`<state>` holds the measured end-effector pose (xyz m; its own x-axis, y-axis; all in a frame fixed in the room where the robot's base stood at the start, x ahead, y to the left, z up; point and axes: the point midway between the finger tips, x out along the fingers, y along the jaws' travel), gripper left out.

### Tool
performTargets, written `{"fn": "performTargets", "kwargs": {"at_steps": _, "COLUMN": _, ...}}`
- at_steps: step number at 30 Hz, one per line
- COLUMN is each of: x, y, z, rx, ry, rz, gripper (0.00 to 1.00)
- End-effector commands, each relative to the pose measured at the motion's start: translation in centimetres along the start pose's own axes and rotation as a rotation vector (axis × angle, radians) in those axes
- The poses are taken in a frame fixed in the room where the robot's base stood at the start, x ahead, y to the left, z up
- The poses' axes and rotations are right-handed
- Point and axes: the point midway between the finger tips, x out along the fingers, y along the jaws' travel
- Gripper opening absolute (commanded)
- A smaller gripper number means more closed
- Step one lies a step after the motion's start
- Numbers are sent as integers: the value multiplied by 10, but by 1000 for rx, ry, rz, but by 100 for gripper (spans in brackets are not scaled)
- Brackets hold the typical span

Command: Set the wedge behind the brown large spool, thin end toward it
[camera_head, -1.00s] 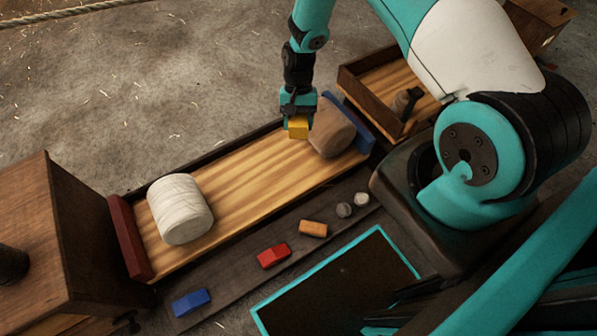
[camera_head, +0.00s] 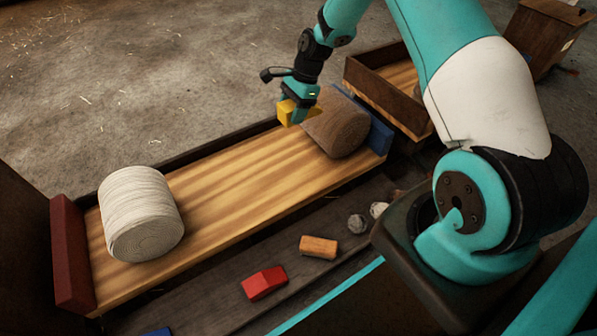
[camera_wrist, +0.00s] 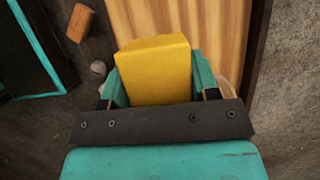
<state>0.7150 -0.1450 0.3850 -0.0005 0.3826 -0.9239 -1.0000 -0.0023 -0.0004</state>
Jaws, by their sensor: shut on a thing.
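A yellow wedge (camera_head: 289,112) is held in my gripper (camera_head: 298,104), above the wooden tray near its far edge. The wedge also shows large between the fingers in the wrist view (camera_wrist: 153,70). The brown large spool (camera_head: 338,124) lies on its side at the tray's right end, close to the blue end board. The wedge is just left of the spool. I cannot tell from these views which way its thin end points. A sliver of the spool shows behind my gripper in the wrist view.
A white spool (camera_head: 140,213) lies at the tray's left end beside a red end board (camera_head: 72,252). The blue end board (camera_head: 378,130) closes the right end. Red (camera_head: 264,283) and orange (camera_head: 319,247) blocks lie on the front ledge. The tray's middle is clear.

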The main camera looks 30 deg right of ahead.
Motion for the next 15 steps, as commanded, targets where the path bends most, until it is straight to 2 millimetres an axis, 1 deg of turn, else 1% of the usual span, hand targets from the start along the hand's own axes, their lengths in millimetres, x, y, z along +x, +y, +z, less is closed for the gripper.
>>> {"fn": "performTargets", "kwargs": {"at_steps": 5, "x": 36, "y": 0, "z": -15, "rx": 9, "ry": -1, "rz": 0, "gripper": 23}}
{"fn": "performTargets", "kwargs": {"at_steps": 12, "x": 100, "y": 0, "z": -42, "rx": 7, "ry": -1, "rz": -2, "gripper": 23}}
{"fn": "performTargets", "kwargs": {"at_steps": 15, "x": 123, "y": 0, "z": -51, "rx": 7, "ry": -1, "rz": -1, "gripper": 23}}
